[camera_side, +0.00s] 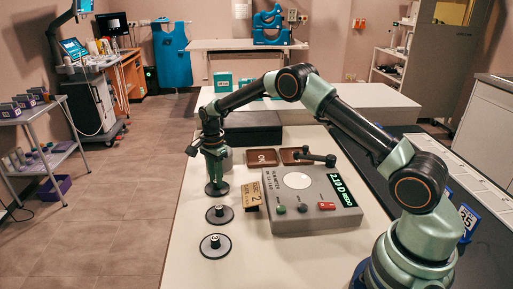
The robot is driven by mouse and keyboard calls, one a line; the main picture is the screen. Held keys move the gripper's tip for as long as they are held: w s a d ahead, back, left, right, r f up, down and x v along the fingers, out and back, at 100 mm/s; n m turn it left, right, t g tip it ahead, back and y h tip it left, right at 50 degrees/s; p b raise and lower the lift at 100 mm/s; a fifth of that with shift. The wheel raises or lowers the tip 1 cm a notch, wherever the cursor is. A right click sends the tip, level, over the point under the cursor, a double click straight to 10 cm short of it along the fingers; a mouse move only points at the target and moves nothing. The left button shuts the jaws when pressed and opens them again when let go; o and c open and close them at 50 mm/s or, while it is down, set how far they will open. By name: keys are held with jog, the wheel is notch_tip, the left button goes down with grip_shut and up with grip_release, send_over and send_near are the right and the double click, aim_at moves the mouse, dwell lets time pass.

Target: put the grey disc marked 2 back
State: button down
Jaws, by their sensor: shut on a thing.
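My gripper (216,180) points straight down at the far left of the white table. It is shut on the knob of a dark round disc (209,191). The jaws hide its knob and any mark, and I cannot tell whether it rests on the table or hangs just above. Two similar round pieces with small pale-topped knobs stand nearer the front, one in the middle (219,220) and one closest (209,252). Their marks are too small to read surely. A yellowish card (252,196) with a 2 stands right of the row.
A grey meter box (310,222) with a white round plate, buttons and a lit green display reading "2.10 D REDO" stands to the right. Two brown trays (262,158) and a black box (252,127) lie behind. The table's front left is clear.

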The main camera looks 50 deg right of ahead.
jog(key=shift+f, duration=0.15)
jog(key=c, duration=0.7)
grip_release()
